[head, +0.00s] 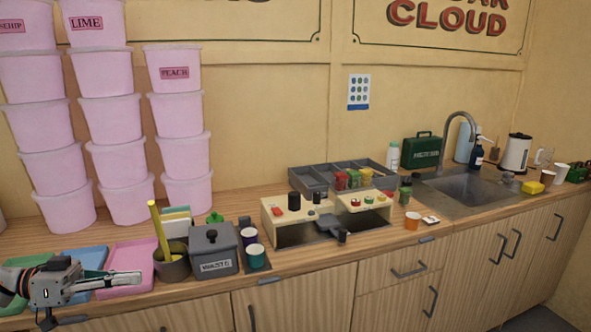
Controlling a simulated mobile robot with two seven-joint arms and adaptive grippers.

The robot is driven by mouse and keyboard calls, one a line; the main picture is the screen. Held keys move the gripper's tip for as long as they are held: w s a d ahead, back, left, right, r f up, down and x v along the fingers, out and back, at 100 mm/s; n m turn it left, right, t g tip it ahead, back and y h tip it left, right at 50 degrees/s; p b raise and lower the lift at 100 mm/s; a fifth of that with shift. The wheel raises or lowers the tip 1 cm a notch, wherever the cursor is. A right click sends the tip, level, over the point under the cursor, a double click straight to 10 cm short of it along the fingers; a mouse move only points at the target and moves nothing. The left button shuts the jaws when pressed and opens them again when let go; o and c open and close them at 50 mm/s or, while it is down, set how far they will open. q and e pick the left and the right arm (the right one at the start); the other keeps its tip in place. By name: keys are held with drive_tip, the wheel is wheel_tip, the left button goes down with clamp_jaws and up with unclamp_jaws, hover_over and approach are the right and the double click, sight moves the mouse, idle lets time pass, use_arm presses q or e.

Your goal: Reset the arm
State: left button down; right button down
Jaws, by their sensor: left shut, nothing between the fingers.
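My left gripper (112,280) reaches in from the lower left, over the front of the counter. Its fingers are shut with nothing between them. It is above a pink tray (137,258) and a blue tray (85,262), hiding part of both. My right arm and right gripper are not in view.
Stacked pink tubs (109,123) stand at the back left. A tin with yellow sticks (172,265) and a grey waste bin (213,248) stand right of the trays. A cream machine (292,222) stands mid-counter, with a grey divided tray (313,182) behind. A sink (470,188) is further right.

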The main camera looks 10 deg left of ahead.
use_arm(q)
drive_tip(key=s+d+f+n+t+y, duration=0.1)
drive_tip(key=s+d+f+t+y, duration=0.1)
drive_tip(key=d+f, duration=0.85)
drive_tip(key=s+d+f+n+t+y, duration=0.1)
drive_tip(key=d+f+t+y, duration=0.2)
drive_tip(key=d+f, duration=0.8)
drive_tip(key=s+d+f+n+g+y, duration=0.1)
drive_tip(key=s+d+f+y, duration=0.1)
drive_tip(key=s+f, duration=0.3)
drive_tip(key=s+d+f+n+g+y, duration=0.1)
drive_tip(key=s+d+f+y, duration=0.2)
drive_tip(key=f, duration=0.6)
drive_tip(key=shift+s+g+y, duration=0.3)
drive_tip(key=shift+s+y, duration=0.5)
drive_tip(key=shift+s, duration=0.3)
